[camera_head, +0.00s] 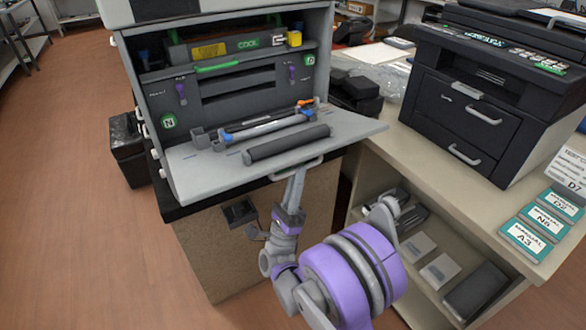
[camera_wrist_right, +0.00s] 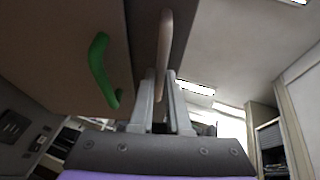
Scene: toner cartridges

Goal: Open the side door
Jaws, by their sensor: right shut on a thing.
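The grey door (camera_head: 215,168) of the large printer (camera_head: 225,85) is folded down and lies nearly flat, a little tilted, at the front. A pale bar handle (camera_head: 312,163) sits at its front edge. My right gripper (camera_head: 298,174) reaches up from below to this handle. In the right wrist view the two fingers (camera_wrist_right: 160,90) stand on either side of the handle bar (camera_wrist_right: 165,45) and are shut on it. A green handle (camera_wrist_right: 103,70) shows left of them. My left gripper is not in view.
On the lowered door lie a dark roller (camera_head: 287,144) and a grey-blue cartridge (camera_head: 262,128). A black printer (camera_head: 490,90) stands on the right counter (camera_head: 425,140). Green-white labelled boxes (camera_head: 535,230) lie at its front edge. A black bin (camera_head: 128,150) stands on the floor, left.

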